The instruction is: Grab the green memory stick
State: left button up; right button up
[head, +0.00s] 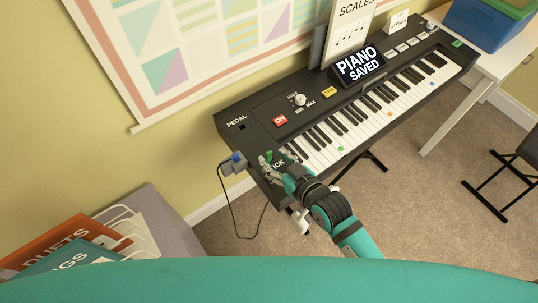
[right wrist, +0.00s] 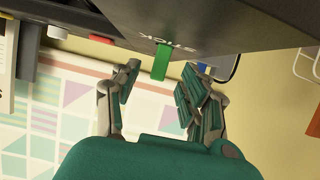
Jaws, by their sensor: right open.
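The green memory stick (right wrist: 161,62) stands out of the black keyboard's surface beside the printed word STICK. In the head view the green stick (head: 268,155) shows small at the keyboard's near left end. My right gripper (head: 273,162) is open at that end, partly covering the printed word. In the right wrist view the fingers of my right gripper (right wrist: 160,82) are on either side of the stick, with visible gaps. The stick seems still seated in the keyboard (head: 250,118). My left gripper is not in view.
A grey-blue plug (head: 234,165) with a black cable sits at the keyboard's left end. The display (head: 359,65) reads PIANO SAVED. A red ON button (head: 280,120) and a knob (head: 300,99) are on the panel. Folders (head: 75,240) stand at lower left.

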aim_at(269, 157)
jog(key=x, duration=0.2)
jog(key=shift+w+f, duration=0.15)
jog(key=shift+w, duration=0.1)
jog(key=c, duration=0.9)
